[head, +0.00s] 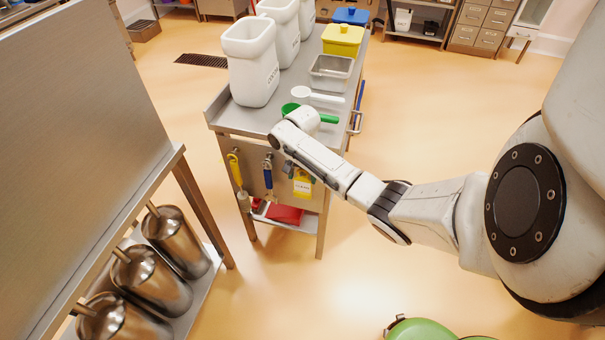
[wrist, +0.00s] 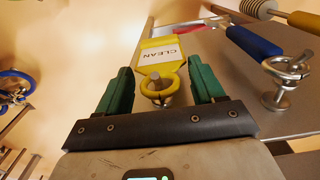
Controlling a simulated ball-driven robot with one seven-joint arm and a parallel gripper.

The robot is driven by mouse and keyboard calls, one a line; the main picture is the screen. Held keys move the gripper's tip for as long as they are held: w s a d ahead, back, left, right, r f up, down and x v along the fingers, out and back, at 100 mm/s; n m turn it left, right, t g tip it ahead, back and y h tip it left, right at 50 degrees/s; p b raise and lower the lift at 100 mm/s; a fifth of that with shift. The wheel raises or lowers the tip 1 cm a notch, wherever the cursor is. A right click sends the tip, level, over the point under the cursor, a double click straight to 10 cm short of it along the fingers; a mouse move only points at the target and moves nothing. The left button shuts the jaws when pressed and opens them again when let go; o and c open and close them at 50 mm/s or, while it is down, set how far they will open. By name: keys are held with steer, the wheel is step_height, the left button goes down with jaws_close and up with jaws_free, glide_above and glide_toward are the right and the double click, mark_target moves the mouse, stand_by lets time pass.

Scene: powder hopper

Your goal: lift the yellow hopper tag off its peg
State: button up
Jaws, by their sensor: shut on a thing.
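The yellow hopper tag (head: 302,184) hangs on the end panel of the steel cart in the head view, below the end of my arm. A metal peg (wrist: 155,79) shows inside the ring, so the ring is still around the peg.
A blue-handled brush (wrist: 255,43) hangs on a neighbouring peg (wrist: 285,82), right of my gripper. A yellow-handled tool (head: 235,170) hangs further left. A red item (head: 284,214) lies on the cart's lower shelf. White bins (head: 252,62) and scoops stand on the cart top.

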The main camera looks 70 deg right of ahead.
steer(key=c, duration=0.3)
steer(key=shift+c, duration=0.2)
steer(key=shift+r, duration=0.15)
steer(key=shift+r+p, duration=0.45)
steer(key=shift+p, duration=0.35)
steer(key=shift+a+r+p, duration=0.1)
steer(key=shift+a+p, duration=0.15)
steer(key=shift+p, duration=0.05)
steer(key=shift+s+a+p, duration=0.15)
steer(key=shift+a+p, duration=1.25)
steer(key=shift+a, duration=0.35)
steer(key=shift+s+a+p, duration=0.15)
steer(key=shift+a+p, duration=1.25)
steer(key=shift+a, duration=0.35)
